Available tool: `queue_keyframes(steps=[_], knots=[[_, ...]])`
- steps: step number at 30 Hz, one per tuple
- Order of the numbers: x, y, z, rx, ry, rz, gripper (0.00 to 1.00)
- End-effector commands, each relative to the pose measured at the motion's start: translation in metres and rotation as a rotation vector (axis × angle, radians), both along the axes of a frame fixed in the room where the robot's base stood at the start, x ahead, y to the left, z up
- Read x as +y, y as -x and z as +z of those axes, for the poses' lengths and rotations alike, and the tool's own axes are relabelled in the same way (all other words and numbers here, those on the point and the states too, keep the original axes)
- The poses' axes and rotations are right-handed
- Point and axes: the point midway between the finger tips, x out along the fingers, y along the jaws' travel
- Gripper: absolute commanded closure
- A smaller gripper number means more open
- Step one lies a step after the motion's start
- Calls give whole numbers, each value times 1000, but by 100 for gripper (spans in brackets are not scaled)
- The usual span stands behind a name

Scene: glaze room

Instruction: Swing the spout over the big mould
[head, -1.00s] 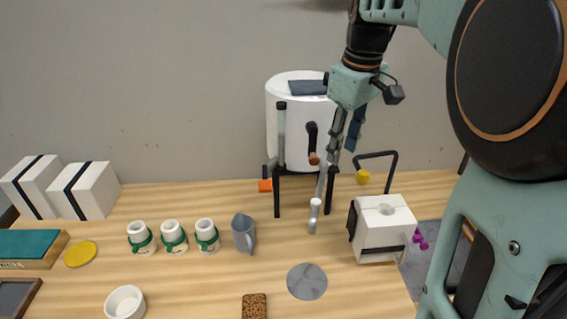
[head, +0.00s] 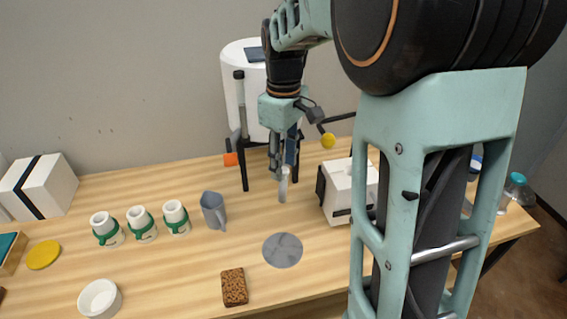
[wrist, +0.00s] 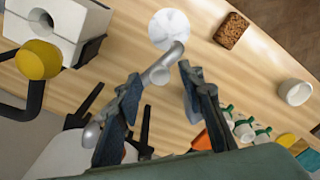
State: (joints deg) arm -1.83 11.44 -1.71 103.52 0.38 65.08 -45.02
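The grey spout (head: 283,186) reaches forward from the white tank (head: 236,90) and ends above the bare table, left of the big mould in the head view. The big mould (head: 345,203) is a white block with a hole in its top; it also shows at the upper left of the wrist view (wrist: 72,22). My gripper (wrist: 160,80) is open, pointing down at the spout. In the wrist view the spout (wrist: 160,72) passes behind the left finger, and its bent end shows between the fingertips. I cannot tell whether a finger touches it.
A black lever with a yellow knob (head: 327,140) stands behind the big mould. A grey disc (head: 283,250) and a brown sponge-like block (head: 234,287) lie in front. A grey jug (head: 213,211) and small white moulds with green bands (head: 142,226) stand left. The front middle is mostly clear.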

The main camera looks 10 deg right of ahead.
Motion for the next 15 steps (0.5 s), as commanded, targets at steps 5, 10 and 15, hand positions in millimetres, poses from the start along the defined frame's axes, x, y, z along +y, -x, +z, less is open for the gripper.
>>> queue_keyframes(steps=[5,10,15], knots=[[0,0,-7,0,0,0,64],[0,0,-7,-1,-1,0,64],[0,0,-7,0,0,0,79]])
